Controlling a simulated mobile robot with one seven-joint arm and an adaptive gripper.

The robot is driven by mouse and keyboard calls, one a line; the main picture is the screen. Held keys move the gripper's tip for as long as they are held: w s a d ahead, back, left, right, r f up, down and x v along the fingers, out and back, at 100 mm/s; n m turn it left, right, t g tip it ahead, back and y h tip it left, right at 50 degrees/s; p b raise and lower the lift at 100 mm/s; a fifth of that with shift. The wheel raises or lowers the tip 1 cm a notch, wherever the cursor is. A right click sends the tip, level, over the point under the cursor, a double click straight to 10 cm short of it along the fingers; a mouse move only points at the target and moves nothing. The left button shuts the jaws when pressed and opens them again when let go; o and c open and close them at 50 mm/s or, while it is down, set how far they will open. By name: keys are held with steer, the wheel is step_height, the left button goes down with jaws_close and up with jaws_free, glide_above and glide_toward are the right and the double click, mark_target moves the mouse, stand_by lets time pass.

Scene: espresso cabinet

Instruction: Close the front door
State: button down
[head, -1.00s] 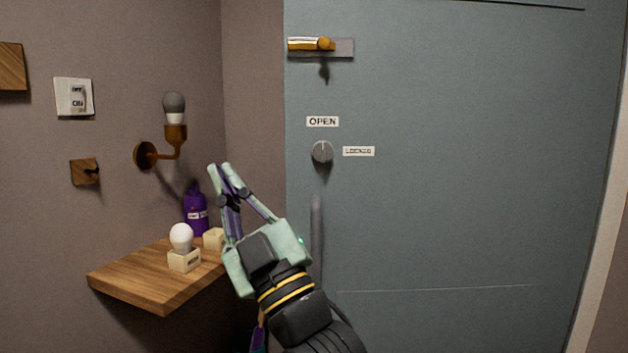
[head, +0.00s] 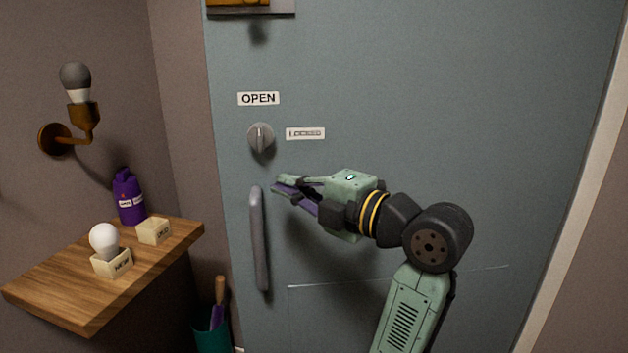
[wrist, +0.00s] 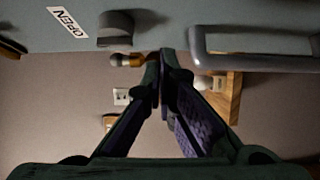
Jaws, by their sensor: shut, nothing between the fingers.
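The blue-grey front door (head: 440,120) fills most of the head view. I cannot tell surely whether it is fully closed. It bears a vertical grey bar handle (head: 258,240) and a round grey knob (head: 260,138) above it, between the labels OPEN (head: 258,98) and LOCKED (head: 305,133). My gripper (head: 276,187) is shut and empty, fingers pointing left, just right of the bar's upper end and below the knob. In the wrist view, the fingertips (wrist: 161,54) lie between the knob (wrist: 115,28) and the bar handle (wrist: 197,42); no contact is visible.
A wooden shelf (head: 60,290) at left holds a white bulb (head: 104,240) in a NEW block, an OLD block (head: 154,231) and a purple bottle (head: 129,196). A wall lamp (head: 84,115) is above. A teal bin (head: 211,335) stands below. The door's right side is clear.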

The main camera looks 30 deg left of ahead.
mark_target(281, 173)
steer(key=w+a+p, duration=0.1)
steer(key=a, duration=0.1)
steer(key=w+a+p, duration=0.1)
steer(key=w+a, duration=0.1)
steer(key=shift+a+r, duration=0.1)
steer(key=shift+w+a, duration=0.2)
steer(key=shift+w, duration=0.2)
